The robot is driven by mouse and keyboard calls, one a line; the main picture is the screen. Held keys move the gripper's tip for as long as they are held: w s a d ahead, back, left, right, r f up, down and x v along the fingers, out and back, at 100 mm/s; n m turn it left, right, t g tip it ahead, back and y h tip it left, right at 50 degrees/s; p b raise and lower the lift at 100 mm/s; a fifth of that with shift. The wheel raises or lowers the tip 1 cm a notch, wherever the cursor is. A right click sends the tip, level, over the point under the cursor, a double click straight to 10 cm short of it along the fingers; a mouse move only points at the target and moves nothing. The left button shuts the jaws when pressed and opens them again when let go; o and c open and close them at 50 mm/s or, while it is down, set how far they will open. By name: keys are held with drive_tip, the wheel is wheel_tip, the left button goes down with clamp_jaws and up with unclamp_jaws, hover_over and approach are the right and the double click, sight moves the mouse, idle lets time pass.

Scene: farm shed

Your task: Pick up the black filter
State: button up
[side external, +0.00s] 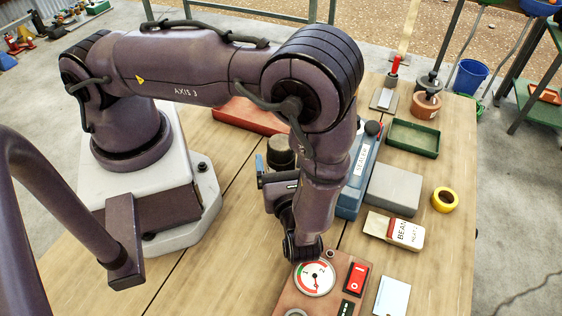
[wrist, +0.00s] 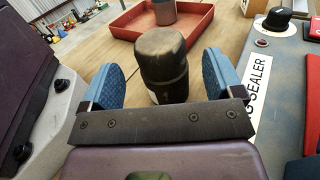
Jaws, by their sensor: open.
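The black filter (wrist: 163,60) is a dark, dusty upright cylinder with a wider rounded top. In the wrist view it stands straight ahead, between the blue pads of my gripper (wrist: 165,75), with gaps showing at both sides. In the side external view the filter (side external: 281,150) stands on the table just behind my gripper (side external: 272,178), partly hidden by it and my arm. My gripper is open, its fingers reaching level toward the filter. I cannot tell how deep the filter sits between the pads.
A red tray (wrist: 120,22) lies beyond the filter with a grey cylinder (wrist: 164,12) in it. The blue bag sealer (wrist: 268,75) is close on the right. A control box with a gauge (side external: 314,278) lies under my arm. A grey block (side external: 394,189) and green tray (side external: 413,139) lie further right.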

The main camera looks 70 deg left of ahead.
drive_tip(key=x, duration=0.4)
drive_tip(key=shift+a+r, duration=0.15)
drive_tip(key=c, duration=1.4)
drive_tip(key=shift+c, duration=0.2)
